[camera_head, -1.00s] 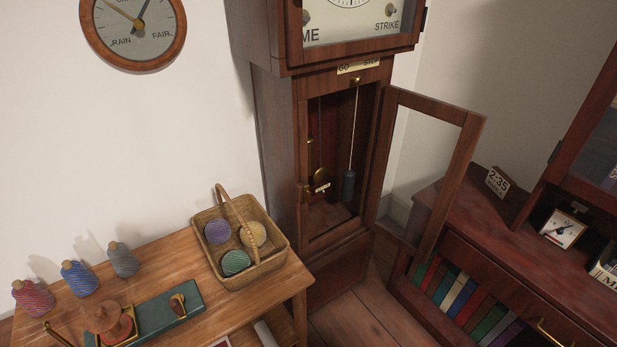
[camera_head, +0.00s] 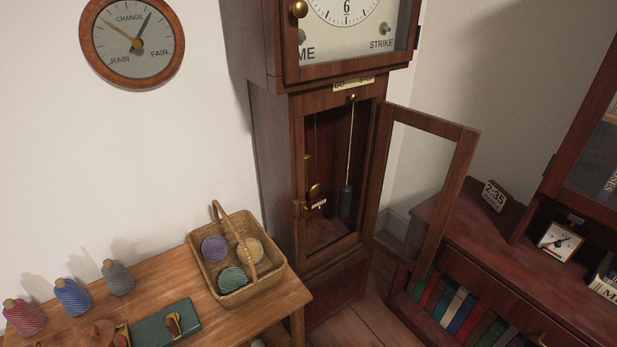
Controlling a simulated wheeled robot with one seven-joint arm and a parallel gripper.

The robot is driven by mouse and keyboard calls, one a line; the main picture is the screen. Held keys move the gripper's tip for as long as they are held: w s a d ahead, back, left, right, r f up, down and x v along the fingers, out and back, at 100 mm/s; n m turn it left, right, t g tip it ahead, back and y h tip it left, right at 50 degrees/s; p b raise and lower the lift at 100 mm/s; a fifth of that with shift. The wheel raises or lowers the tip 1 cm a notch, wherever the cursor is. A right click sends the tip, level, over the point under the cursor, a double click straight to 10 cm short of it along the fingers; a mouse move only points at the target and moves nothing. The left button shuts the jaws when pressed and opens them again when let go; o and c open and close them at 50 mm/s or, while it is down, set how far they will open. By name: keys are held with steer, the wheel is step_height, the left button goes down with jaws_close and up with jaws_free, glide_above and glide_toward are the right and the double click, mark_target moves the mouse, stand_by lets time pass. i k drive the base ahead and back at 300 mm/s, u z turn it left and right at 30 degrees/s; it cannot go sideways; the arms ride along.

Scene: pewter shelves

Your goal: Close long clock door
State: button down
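The tall wooden clock (camera_head: 273,180) stands against the wall in the middle of the view. Its long door (camera_head: 463,172), a dark wood frame with a glass pane, is hinged on the right side of the case and stands wide open to the right. Inside the open case a pendulum (camera_head: 315,190) and a dark weight (camera_head: 346,201) hang in view. The upper clock face (camera_head: 345,30) sits behind its own door with a brass knob. My gripper is not in view.
A wooden table (camera_head: 262,312) with a wicker basket (camera_head: 270,283) and several yarn spools stands at the left front. A dark cabinet (camera_head: 527,280) with books and small clocks stands at the right, close to the open door. A narrow floor strip (camera_head: 370,315) shows between them.

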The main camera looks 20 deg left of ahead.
mark_target(468, 138)
steer(key=z, duration=0.05)
steer(key=k, duration=0.6)
steer(key=u, duration=0.25)
steer(key=i, duration=1.5)
steer(key=z, duration=0.25)
